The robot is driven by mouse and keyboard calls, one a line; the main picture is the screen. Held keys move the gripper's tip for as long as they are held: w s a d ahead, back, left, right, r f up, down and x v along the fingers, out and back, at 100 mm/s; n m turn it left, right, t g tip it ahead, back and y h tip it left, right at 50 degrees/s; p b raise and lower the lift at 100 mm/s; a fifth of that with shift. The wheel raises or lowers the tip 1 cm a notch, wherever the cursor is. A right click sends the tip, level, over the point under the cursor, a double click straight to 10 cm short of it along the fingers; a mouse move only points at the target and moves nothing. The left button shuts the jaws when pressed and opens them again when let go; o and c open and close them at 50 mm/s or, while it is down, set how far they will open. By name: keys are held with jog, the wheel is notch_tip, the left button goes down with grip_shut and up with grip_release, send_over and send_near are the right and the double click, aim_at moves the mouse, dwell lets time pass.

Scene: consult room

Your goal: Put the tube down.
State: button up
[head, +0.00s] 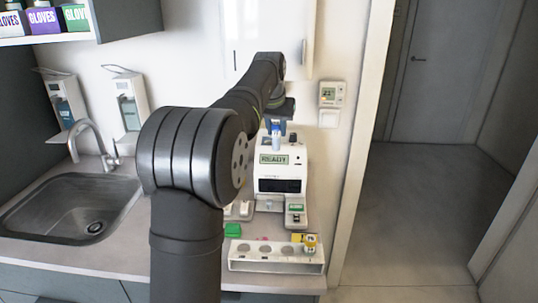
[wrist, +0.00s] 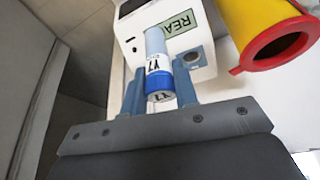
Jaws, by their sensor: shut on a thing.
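My gripper (wrist: 160,88) is shut on a tube (wrist: 158,62) with a white, printed label and blue bands. In the head view the tube (head: 276,136) shows small, in front of the upper part of a white machine (head: 291,151) whose display reads READY. My gripper (head: 277,122) is high there, partly hidden by my arm. The tube looks upright in the head view, and I cannot tell whether it touches the machine. A white rack (head: 240,265) with several round holes stands at the counter's front; a yellow-topped item (head: 311,243) is at its right end.
A green block (head: 232,230) lies behind the rack's left end. A small device with a green display (head: 295,209) stands before the machine. A yellow container with a red rim (wrist: 262,25) is close on the right in the wrist view. A sink (head: 75,215) is left.

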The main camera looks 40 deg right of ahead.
jog(key=s+d+r, duration=0.1)
jog(key=d+r, duration=0.3)
jog(key=d, duration=0.4)
jog(key=shift+w+a+f, duration=0.3)
jog(key=shift+w+f, duration=1.5)
jog(key=shift+w, duration=0.05)
jog(key=shift+w+a+f, duration=0.35)
jog(key=shift+w+f, duration=1.5)
jog(key=shift+w+a+f, duration=0.3)
jog(key=shift+w+f, duration=1.5)
jog(key=shift+w, duration=0.05)
jog(key=shift+f, duration=0.25)
jog(key=o, duration=0.6)
jog(key=shift+f, duration=0.1)
jog(key=o, duration=0.4)
jog(key=shift+o, duration=0.2)
